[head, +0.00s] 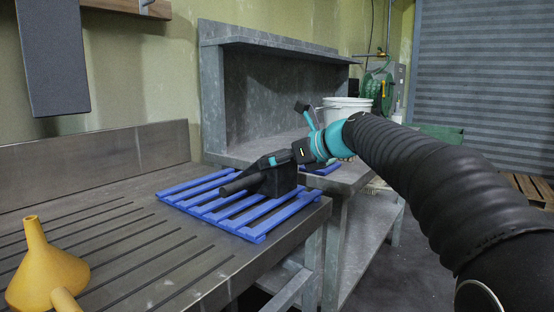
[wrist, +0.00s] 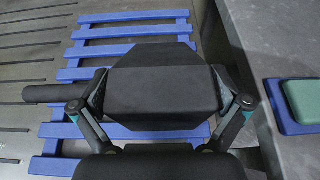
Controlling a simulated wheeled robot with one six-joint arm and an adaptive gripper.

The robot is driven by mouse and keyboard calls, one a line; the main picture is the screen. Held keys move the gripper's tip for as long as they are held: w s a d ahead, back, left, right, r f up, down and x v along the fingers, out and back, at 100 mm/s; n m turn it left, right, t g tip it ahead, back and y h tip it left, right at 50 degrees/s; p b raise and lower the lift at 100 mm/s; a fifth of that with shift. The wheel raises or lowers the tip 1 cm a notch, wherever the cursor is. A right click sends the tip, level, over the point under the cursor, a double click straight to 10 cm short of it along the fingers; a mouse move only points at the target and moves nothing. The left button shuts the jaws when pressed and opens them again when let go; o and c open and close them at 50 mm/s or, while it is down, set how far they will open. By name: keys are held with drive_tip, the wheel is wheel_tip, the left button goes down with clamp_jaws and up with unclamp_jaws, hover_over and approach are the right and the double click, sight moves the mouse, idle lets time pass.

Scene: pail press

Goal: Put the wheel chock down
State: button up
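The wheel chock is a black wedge-like block with a round bar handle; in the head view the chock (head: 272,180) is over the right part of a blue slatted rack (head: 208,204). In the wrist view the chock (wrist: 160,88) fills the middle, its handle pointing left, with rack slats (wrist: 130,31) beyond and beside it. My gripper (wrist: 160,104) has one finger against each side of the chock. In the head view my gripper (head: 297,153) reaches it from the right. I cannot tell if the chock's underside touches the slats.
The rack lies on a grooved metal bench (head: 110,215) with a yellow funnel (head: 45,265) at front left. Across a gap, a grey bench carries a blue item with a green top (wrist: 303,100) and a white bucket (head: 345,108). A dark panel (head: 52,55) hangs upper left.

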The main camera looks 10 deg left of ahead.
drive_tip(key=shift+d+r, duration=0.1)
drive_tip(key=shift+r, duration=0.15)
drive_tip(key=v, duration=1.1)
drive_tip(key=shift+s+d+p, duration=0.2)
drive_tip(key=shift+d+p, duration=0.1)
drive_tip(key=shift+d, duration=0.05)
drive_tip(key=s+d+f+n+h, duration=0.6)
drive_tip(key=s+d+f+n, duration=0.5)
drive_tip(key=s+f, duration=0.3)
drive_tip(key=s+d+f+n+h, duration=0.6)
drive_tip(key=s+d+f+n, duration=0.5)
drive_tip(key=s+f, duration=0.4)
drive_tip(key=shift+s+d, duration=0.25)
drive_tip(key=shift+s, duration=0.45)
drive_tip(key=shift+f, duration=0.1)
